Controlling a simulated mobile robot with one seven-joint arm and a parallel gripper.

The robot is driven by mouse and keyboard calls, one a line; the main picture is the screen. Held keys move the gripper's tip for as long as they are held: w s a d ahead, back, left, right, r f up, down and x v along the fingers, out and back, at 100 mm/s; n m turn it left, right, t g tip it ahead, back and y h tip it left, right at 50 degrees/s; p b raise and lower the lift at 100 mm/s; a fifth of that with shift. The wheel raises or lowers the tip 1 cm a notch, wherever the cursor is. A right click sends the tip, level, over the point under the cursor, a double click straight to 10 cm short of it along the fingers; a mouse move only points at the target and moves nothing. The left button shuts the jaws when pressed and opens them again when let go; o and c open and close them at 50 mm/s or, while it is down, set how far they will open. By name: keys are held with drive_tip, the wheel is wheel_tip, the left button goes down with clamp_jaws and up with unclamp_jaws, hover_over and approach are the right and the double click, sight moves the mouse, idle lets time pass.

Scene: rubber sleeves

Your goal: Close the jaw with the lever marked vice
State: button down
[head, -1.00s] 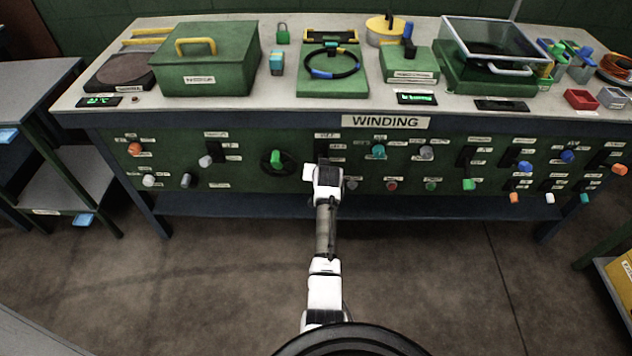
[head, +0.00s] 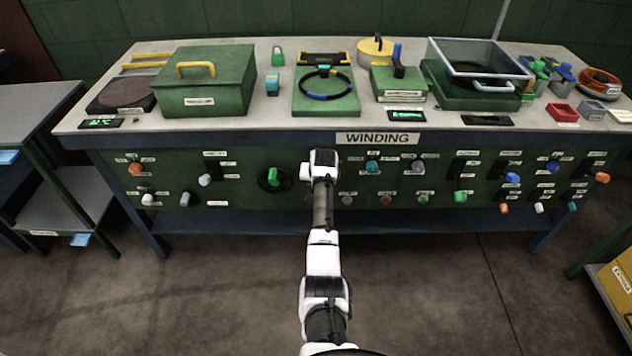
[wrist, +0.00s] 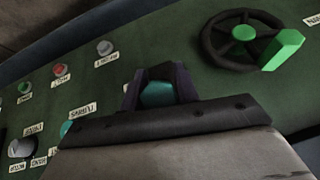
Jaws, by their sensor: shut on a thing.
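My gripper (head: 318,158) is at the front panel of the bench, below the WINDING sign and right of the black handwheel. In the wrist view my gripper (wrist: 160,88) is shut on a teal handle (wrist: 157,94), which shows between the dark fingers. I take this as the lever, but its label is hidden or unreadable, so I cannot confirm the word vice. In the head view my gripper hides the handle. On the bench top, a green plate (head: 309,103) carries a black ring and a black-and-yellow bar (head: 321,59); I cannot tell whether this bar is the jaw.
The black handwheel (wrist: 230,58) with a green grip is close beside my gripper. Several knobs, including a teal one (head: 372,166), sit to the right. A green box (head: 205,85) stands on the bench. The floor (head: 230,270) in front is clear.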

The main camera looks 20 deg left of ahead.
drive_tip(key=shift+w+r, duration=0.15)
drive_tip(key=shift+r, duration=0.1)
drive_tip(key=c, duration=1.4)
unclamp_jaws()
drive_tip(key=o, duration=0.3)
drive_tip(key=shift+f, duration=0.15)
drive_tip(key=shift+o, duration=0.2)
drive_tip(key=b+v, duration=0.1)
drive_tip(key=v, duration=1.3)
drive_tip(key=shift+b, duration=0.35)
drive_tip(key=shift+a, duration=0.15)
